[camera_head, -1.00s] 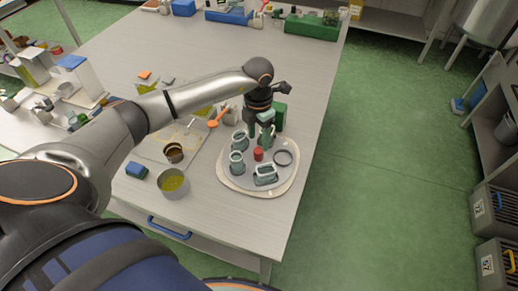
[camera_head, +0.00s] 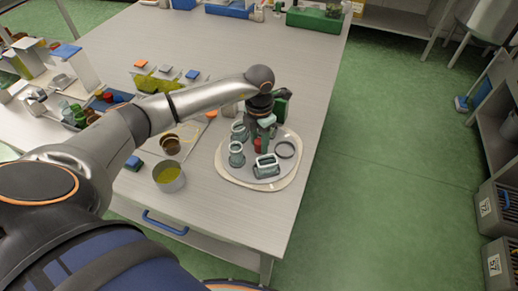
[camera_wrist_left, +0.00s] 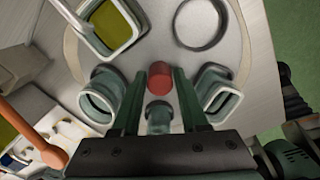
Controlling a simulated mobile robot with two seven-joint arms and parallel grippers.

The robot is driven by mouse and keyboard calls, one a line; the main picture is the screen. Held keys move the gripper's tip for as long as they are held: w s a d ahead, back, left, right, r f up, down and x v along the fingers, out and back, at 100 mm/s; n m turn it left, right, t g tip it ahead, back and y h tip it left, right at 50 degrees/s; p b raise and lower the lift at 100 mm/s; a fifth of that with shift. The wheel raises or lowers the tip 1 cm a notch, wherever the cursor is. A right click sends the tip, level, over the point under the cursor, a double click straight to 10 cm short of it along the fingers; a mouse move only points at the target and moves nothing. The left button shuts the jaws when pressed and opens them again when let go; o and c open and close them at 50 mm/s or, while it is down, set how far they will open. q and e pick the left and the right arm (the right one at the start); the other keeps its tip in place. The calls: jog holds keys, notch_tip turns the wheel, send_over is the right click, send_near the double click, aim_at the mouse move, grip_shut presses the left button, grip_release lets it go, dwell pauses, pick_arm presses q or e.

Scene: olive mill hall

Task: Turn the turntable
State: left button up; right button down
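The turntable (camera_head: 228,170) is a pale round disc with a beige rim near the table's right edge. A red knob (camera_wrist_left: 160,78) stands near its middle; in the head view the gripper partly hides it. Several grey-green cups (camera_head: 236,155) and a dark ring (camera_head: 285,150) lie around it. My left gripper (camera_head: 262,143) reaches down over the disc. In the left wrist view its two fingers (camera_wrist_left: 157,86) are apart, with the red knob between their tips; I cannot tell whether they touch it. My right gripper is not in view.
An orange spoon (camera_wrist_left: 45,145) lies close to the disc. Green floor lies right of the table. The table's far middle is mostly clear.

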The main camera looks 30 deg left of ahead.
pick_arm(q)
grip_shut()
jog(key=m+b, duration=0.1)
jog(key=m, duration=0.2)
jog(key=shift+f, duration=0.1)
jog(key=m+b, duration=0.2)
jog(key=m, duration=0.3)
jog(key=shift+b, duration=0.3)
jog(key=m+b, duration=0.1)
jog(key=m, duration=0.2)
jog(key=shift+m, duration=0.6)
